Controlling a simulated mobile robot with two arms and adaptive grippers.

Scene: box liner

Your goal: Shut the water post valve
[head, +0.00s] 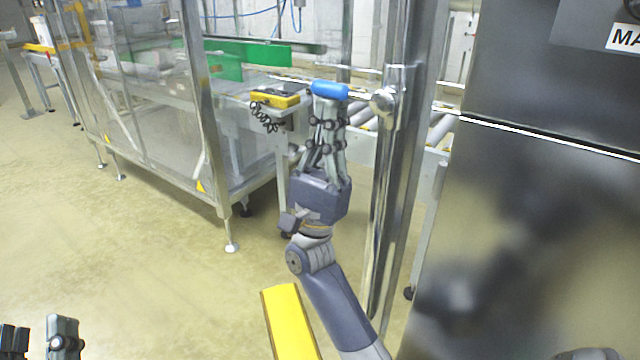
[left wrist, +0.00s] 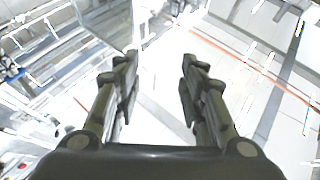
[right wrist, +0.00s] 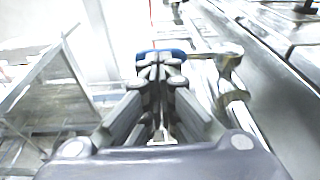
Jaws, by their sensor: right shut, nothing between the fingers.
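The water post valve shows as a blue handle (head: 330,90) joined to a round metal fitting (head: 383,103) on the shiny upright post (head: 395,190). My right gripper (head: 328,108) points upward with its fingertips at the blue handle, covering part of it. In the right wrist view the blue handle (right wrist: 160,54) lies just beyond the closed fingertips (right wrist: 161,68). Nothing is held between the fingers; whether they touch the handle I cannot tell. My left gripper is at the bottom left of the head view, partly cut off; in the left wrist view its fingers (left wrist: 160,75) are apart and empty.
A large dark metal cabinet (head: 540,220) fills the right side, close to the post. A transparent-walled machine frame (head: 150,110) stands left, with a yellow device (head: 274,99) on a conveyor beside it. A roller conveyor (head: 435,120) runs behind the post. The floor (head: 130,260) at left is clear.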

